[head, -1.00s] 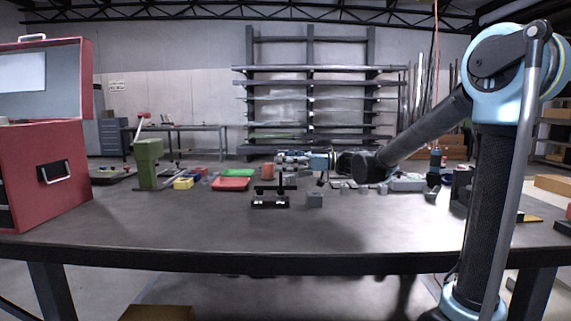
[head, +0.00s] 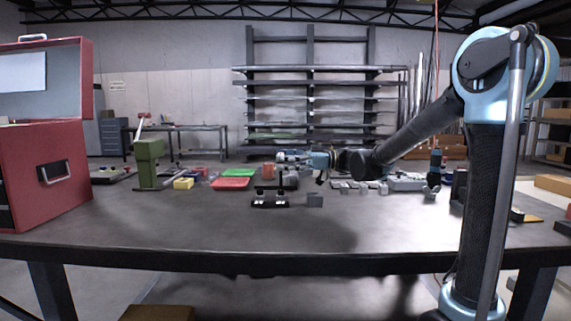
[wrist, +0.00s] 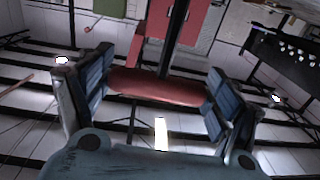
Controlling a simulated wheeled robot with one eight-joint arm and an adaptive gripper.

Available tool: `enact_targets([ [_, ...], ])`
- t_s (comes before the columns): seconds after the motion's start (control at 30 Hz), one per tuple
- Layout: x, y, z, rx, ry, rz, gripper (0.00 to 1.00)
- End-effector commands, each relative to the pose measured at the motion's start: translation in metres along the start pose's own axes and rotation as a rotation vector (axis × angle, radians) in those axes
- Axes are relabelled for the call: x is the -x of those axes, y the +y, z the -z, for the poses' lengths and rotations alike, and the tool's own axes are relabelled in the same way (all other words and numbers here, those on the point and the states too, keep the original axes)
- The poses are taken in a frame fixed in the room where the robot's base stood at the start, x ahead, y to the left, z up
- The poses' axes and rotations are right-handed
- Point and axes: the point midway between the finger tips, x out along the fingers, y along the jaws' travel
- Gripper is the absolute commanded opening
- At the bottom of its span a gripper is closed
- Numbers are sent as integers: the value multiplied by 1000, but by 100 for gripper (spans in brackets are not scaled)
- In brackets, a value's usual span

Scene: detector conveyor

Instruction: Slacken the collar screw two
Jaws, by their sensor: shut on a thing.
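My gripper (wrist: 158,95) is shut on the red handle (wrist: 155,88) of a tool, seen crosswise between its two dark finger pads in the wrist view. A dark straight shaft (wrist: 174,40) runs away from the middle of the handle. In the head view my gripper (head: 283,158) is above a small black fixture (head: 270,202) on the bench, with a thin dark upright line between them. The fixture carries dark upright parts. Its collar screws are too small to tell apart, and I cannot tell whether the tool tip touches one.
Red (head: 231,184) and green (head: 238,173) trays, a yellow bin (head: 183,183) and a green press (head: 148,165) stand to the left. A red toolbox (head: 45,180) is far left. The front bench is clear.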

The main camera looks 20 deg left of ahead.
Motion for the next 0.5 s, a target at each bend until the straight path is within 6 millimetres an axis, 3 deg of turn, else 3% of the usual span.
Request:
enact_targets([
  [0.5, 0, 0, 25, 0, 0, 0, 40],
])
